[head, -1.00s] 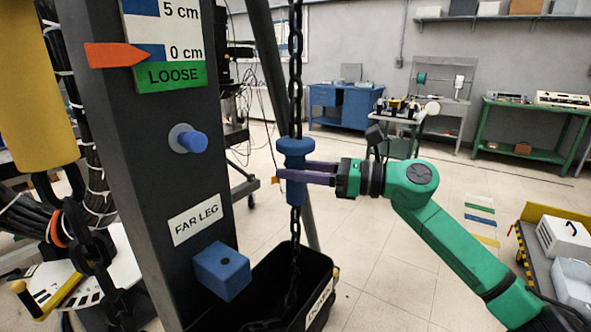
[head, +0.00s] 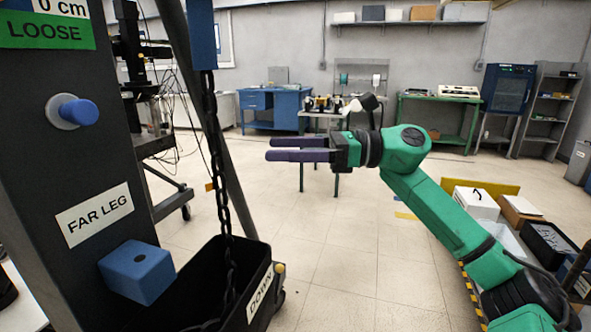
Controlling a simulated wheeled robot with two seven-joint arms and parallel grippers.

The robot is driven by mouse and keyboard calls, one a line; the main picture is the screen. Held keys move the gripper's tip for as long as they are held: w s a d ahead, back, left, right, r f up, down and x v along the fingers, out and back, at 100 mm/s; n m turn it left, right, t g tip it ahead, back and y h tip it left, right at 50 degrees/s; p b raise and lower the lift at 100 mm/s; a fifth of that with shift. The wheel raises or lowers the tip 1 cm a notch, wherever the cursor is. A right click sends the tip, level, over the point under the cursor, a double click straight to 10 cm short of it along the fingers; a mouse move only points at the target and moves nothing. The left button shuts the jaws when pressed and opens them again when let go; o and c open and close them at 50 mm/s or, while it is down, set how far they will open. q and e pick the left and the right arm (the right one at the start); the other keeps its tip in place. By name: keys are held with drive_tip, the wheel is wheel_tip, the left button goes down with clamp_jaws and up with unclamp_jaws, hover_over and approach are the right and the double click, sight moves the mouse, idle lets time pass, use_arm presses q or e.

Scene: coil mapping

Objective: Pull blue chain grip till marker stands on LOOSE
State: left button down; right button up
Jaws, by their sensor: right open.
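The blue chain grip (head: 202,35) hangs on the dark chain (head: 222,170) at the top of the head view, its upper part cut off. My right gripper (head: 268,150) is open and empty, its purple fingers pointing left. It appears below and to the right of the grip, apart from it and from the chain. The green LOOSE band (head: 45,32) shows at the top left, under the 0 cm mark. The orange marker is out of view. My left gripper is not in view.
The dark leg (head: 60,165) with a FAR LEG label (head: 93,214), blue knob (head: 78,112) and blue block (head: 137,272) stands left. The chain runs down into a black bin (head: 262,262) labelled DOWN. Boxes (head: 475,203) stand at the right. Open floor lies between.

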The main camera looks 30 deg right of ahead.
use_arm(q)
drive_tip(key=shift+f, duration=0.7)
use_arm(e)
drive_tip(key=shift+v, duration=1.25)
